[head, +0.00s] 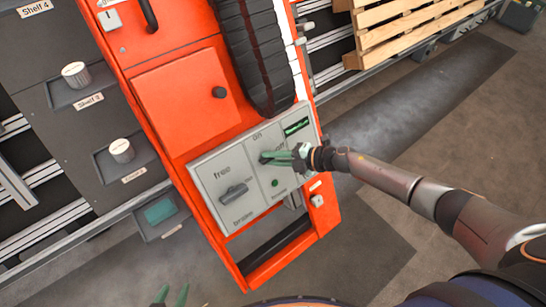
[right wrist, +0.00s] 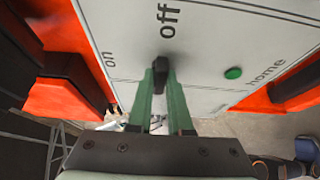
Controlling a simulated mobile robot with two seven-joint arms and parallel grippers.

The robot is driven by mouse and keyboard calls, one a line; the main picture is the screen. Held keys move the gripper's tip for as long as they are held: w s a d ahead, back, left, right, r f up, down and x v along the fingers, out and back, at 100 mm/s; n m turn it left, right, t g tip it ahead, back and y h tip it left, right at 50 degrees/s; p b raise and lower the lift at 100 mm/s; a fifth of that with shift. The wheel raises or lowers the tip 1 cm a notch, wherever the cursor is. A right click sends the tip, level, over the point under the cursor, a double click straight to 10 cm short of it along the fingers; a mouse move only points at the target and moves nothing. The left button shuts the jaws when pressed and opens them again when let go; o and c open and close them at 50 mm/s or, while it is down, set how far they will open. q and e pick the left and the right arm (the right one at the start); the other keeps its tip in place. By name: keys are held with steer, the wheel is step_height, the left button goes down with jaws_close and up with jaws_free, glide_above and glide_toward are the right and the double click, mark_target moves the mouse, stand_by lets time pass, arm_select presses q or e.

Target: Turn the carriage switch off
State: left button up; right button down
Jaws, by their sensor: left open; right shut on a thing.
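The carriage switch is a small black knob (head: 264,157) between "on" and "off" on the grey panel (head: 207,181) of an orange unit. In the right wrist view the black knob (right wrist: 160,66) sits close under the word "off", with "on" to the left. My right gripper (head: 270,158) is at the panel; its green fingers (right wrist: 160,84) are shut on the switch knob, one on each side. The fingers partly cover the knob, so its exact angle is hard to tell. My left gripper (head: 170,296) is open and empty at the bottom edge, away from the panel.
A black cable chain (head: 257,55) hangs above. Shelf knobs (head: 121,150) are left; a wooden pallet (head: 400,30) is upper right.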

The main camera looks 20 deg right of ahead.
steer(key=c, duration=0.8)
jaws_free()
steer(key=shift+c, duration=0.2)
steer(key=p+v, duration=0.1)
steer(key=v, duration=1.1)
steer(key=shift+s+r, duration=0.15)
steer(key=shift+s, duration=0.05)
steer(key=shift+d, duration=0.15)
steer(key=s+a+m+t+h+p, duration=0.2)
steer(key=s+a+m+t, duration=0.2)
steer(key=a+m, duration=0.6)
steer(key=s+d+f+m+g+h, duration=0.1)
steer(key=s+f+m+h, duration=0.2)
steer(key=s+m, duration=0.3)
steer(key=s+f+m+g+h+p, duration=0.1)
steer(key=s+f+m+g+h, duration=0.1)
steer(key=s+m, duration=0.5)
step_height(320, 180, down, 2)
steer(key=shift+s+d+f+m+h, duration=0.25)
steer(key=shift+s+d+h, duration=0.2)
steer(key=shift+s, duration=0.55)
